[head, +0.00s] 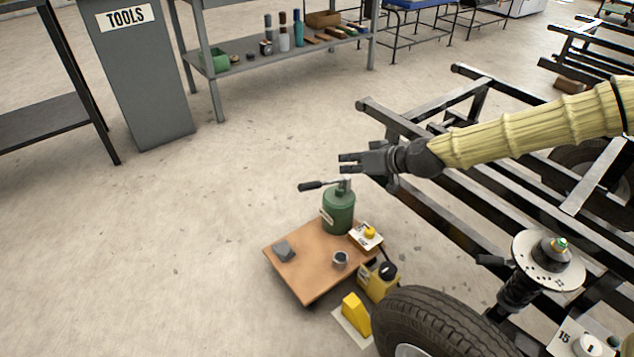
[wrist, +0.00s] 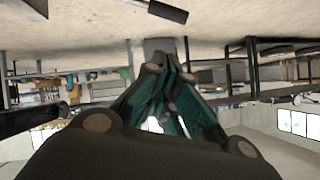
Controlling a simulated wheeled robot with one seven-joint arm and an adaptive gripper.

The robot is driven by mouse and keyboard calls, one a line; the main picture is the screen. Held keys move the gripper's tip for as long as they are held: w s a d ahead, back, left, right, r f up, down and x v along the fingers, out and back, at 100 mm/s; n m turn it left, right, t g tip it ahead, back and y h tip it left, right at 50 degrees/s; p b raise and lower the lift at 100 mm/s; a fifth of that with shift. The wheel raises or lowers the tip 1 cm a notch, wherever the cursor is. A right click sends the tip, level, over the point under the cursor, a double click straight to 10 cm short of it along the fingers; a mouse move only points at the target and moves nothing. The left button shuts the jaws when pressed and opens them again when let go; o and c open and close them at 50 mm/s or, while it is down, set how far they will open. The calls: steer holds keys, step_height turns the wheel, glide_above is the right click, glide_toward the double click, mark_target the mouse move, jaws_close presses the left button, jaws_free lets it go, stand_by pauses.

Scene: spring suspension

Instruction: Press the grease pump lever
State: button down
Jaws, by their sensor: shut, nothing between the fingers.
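The green grease pump (head: 338,212) stands upright on a brown board in the head view. Its lever (head: 311,185) has a black grip and reaches left from the pump top, close to level. The black grip also shows at the top edge of the wrist view (wrist: 168,11). My gripper (head: 342,163) is above the pump top in the head view, its fingers pointing left, and it appears apart from the lever. In the wrist view my gripper's fingers (wrist: 165,72) are together and empty. The pump body is not clearly visible in the wrist view.
The brown board (head: 308,283) also holds a grey block (head: 284,250), a small cup (head: 340,259) and a white-and-yellow item (head: 367,238). A yellow container (head: 378,281) and a tyre (head: 435,325) stand close by. A metal frame (head: 430,200) lies right. Floor to the left is clear.

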stand_by(0.3)
steer(key=b, duration=0.6)
glide_above(325, 182)
steer(key=s+a, duration=0.2)
steer(key=s, duration=0.1)
step_height(325, 182, down, 8)
steer(key=shift+s+a+f+b, duration=0.25)
steer(key=shift+a+f+b, duration=0.05)
steer(key=shift+f+b, duration=0.15)
steer(key=shift+s+a+f+p, duration=0.1)
steer(key=shift+a+f+p, duration=0.05)
steer(key=shift+p, duration=0.2)
